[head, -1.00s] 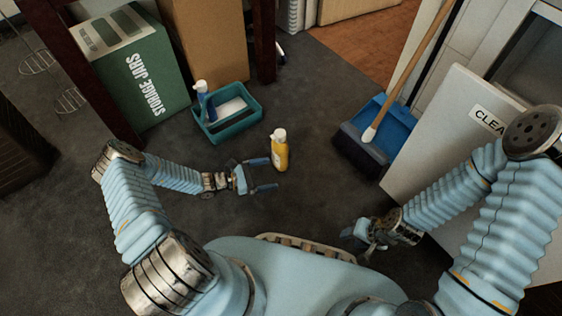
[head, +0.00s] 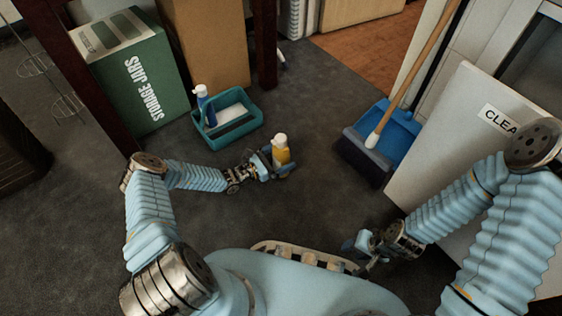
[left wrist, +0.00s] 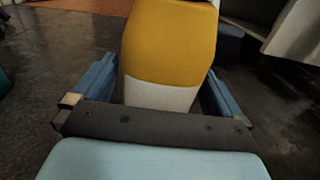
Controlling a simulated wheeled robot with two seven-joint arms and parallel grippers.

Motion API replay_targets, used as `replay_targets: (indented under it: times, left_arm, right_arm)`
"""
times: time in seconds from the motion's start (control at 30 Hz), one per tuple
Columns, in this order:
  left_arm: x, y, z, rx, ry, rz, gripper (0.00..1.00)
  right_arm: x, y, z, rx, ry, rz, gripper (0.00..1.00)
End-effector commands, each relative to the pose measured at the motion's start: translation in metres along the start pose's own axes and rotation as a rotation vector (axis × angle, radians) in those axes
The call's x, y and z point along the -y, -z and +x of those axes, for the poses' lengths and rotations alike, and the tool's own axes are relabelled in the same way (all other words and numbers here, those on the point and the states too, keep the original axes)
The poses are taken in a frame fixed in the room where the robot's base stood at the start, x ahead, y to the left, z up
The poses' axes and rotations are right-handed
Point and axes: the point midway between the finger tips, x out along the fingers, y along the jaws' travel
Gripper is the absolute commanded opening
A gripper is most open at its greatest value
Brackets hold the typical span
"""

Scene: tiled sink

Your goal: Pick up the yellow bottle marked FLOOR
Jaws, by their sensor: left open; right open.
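The yellow bottle (head: 281,152) with a white cap stands upright on the dark floor in the head view. In the left wrist view the bottle (left wrist: 170,40) fills the upper middle, yellow above a pale lower part; its marking is not readable. My left gripper (head: 279,167) is at the bottle, with one finger on each side of it. In the left wrist view the left gripper (left wrist: 160,95) is open, and dark gaps show beside the bottle. My right gripper (head: 361,250) is open and empty, low near my base, apart from the bottle.
A teal caddy (head: 247,125) with a blue spray bottle (head: 205,106) stands just behind and left of the yellow bottle. A blue dustpan (head: 397,134) and broom (head: 362,155) are at the right, beside a white panel (head: 450,140). A green storage box (head: 135,75) stands at the back left.

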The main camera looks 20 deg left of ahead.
Motion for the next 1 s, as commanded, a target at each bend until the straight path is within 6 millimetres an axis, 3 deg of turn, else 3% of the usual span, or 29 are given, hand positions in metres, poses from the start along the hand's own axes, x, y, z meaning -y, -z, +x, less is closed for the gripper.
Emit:
replay_targets:
  times: [0.1,0.33,0.77,1.0]
  left_arm:
    - [0.001,0.002,0.017,0.001,0.001,0.000,1.00]
    - [0.000,0.000,0.020,-0.001,0.000,0.000,1.00]
    - [0.000,0.001,0.019,-0.001,0.000,0.000,0.34]
    - [0.000,-0.002,0.020,0.001,0.000,0.000,0.34]
  right_arm:
    - [-0.002,0.000,0.006,-0.001,0.000,0.001,0.43]
    - [-0.002,0.000,0.005,-0.002,0.000,0.000,0.43]
    - [-0.002,0.000,0.005,-0.001,0.000,0.000,0.43]
    - [-0.002,0.000,0.004,-0.001,0.000,0.000,0.43]
